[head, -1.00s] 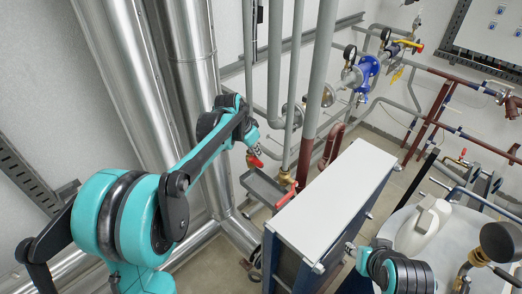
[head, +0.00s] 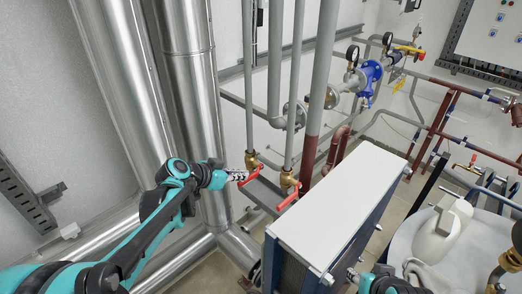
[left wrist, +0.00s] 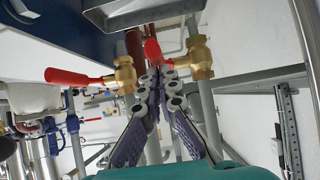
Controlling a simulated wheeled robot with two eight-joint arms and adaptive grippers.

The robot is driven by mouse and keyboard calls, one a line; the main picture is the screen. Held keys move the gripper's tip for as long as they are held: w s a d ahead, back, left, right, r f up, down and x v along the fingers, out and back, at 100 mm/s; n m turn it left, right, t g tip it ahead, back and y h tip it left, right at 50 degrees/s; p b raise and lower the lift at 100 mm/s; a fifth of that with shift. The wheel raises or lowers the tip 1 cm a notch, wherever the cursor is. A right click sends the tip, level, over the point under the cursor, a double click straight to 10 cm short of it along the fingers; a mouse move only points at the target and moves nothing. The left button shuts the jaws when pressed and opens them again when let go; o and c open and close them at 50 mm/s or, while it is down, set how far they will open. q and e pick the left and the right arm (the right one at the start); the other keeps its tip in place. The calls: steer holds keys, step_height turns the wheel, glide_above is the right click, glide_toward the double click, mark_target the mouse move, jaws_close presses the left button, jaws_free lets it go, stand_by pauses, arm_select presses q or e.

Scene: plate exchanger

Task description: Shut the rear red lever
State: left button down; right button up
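The rear red lever (head: 251,175) is on a brass valve (head: 252,160) on the farther thin grey pipe, and slants down and left toward my left gripper (head: 238,175). In the left wrist view, this lever (left wrist: 152,50) points toward the camera from its brass valve (left wrist: 201,58). The left gripper (left wrist: 160,76) has its fingertips together just below the lever's end in that picture; I cannot tell whether they touch it. The fingers hold nothing visible. A second red lever (head: 287,199) on a nearer brass valve (head: 288,181) slants the same way.
A white-topped plate exchanger (head: 335,205) stands right of the valves. A grey tray (head: 264,192) lies below them. Large silver pipes (head: 190,90) run left of the valves. A white tank (head: 440,250) stands at the right.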

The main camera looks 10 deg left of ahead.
arm_select(q)
steer(key=shift+s+a+f, duration=0.1)
steer(key=shift+s+f, duration=0.1)
steer(key=shift+f, duration=0.3)
steer(key=shift+s+f+b, duration=0.2)
steer(key=shift+b, duration=0.2)
arm_select(e)
steer(key=shift+s+f, duration=0.1)
steer(key=shift+f, duration=0.4)
